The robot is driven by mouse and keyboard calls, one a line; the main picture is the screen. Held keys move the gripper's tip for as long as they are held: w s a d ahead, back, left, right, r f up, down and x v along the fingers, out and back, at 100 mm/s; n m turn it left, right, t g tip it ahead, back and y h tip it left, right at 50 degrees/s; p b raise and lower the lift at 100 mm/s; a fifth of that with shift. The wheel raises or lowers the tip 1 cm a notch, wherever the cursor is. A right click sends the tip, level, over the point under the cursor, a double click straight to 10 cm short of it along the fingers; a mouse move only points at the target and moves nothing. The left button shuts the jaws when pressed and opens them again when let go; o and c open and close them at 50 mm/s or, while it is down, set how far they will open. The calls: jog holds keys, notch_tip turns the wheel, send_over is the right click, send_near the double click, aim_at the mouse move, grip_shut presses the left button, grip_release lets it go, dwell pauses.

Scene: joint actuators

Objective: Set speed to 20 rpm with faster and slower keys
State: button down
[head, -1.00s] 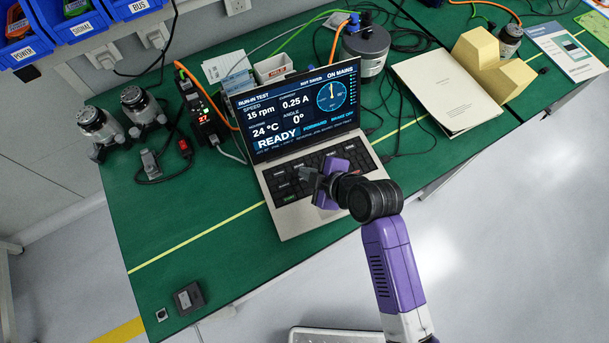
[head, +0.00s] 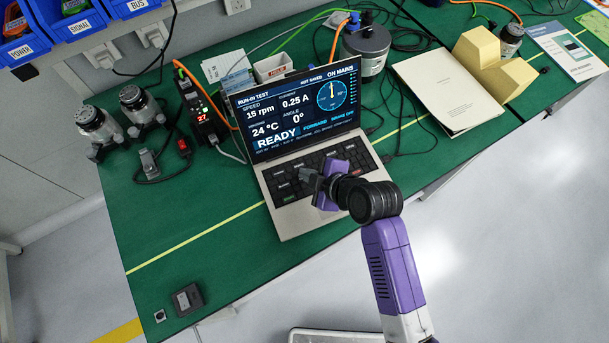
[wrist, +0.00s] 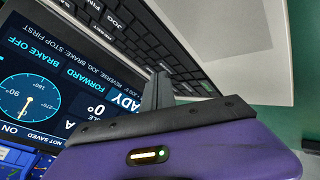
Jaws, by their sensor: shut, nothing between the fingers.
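A grey laptop (head: 303,225) stands open on the green bench. Its screen (head: 297,112) reads RUN-IN TEST, SPEED 15 rpm, 0.25 A, 24 °C, angle 0°, READY, FORWARD, BRAKE OFF, NOT SAVED and ON MAINS. The black keyboard (head: 283,188) is partly hidden by my gripper (head: 305,175), which is shut and empty over its middle. In the wrist view the dark fingers (wrist: 160,88) reach to the keyboard (wrist: 140,40); I cannot tell whether they touch a key. The faster and slower key labels are not readable.
A motor (head: 365,52) stands behind the laptop at right. A power unit with a red display (head: 202,117) is at left, near two small motors (head: 142,104). Cables run around the laptop. The bench's front left is mostly clear.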

jog(key=shift+s+f+b, duration=0.15)
jog(key=shift+f+b, duration=0.25)
jog(key=shift+f, duration=0.3)
dwell(0.6)
jog(key=shift+r, duration=0.1)
jog(key=shift+r+p, duration=0.65)
jog(key=shift+r, duration=0.25)
notch_tip(320, 180, up, 5)
jog(key=p, duration=0.4)
jog(key=shift+w, duration=0.2)
dwell(0.6)
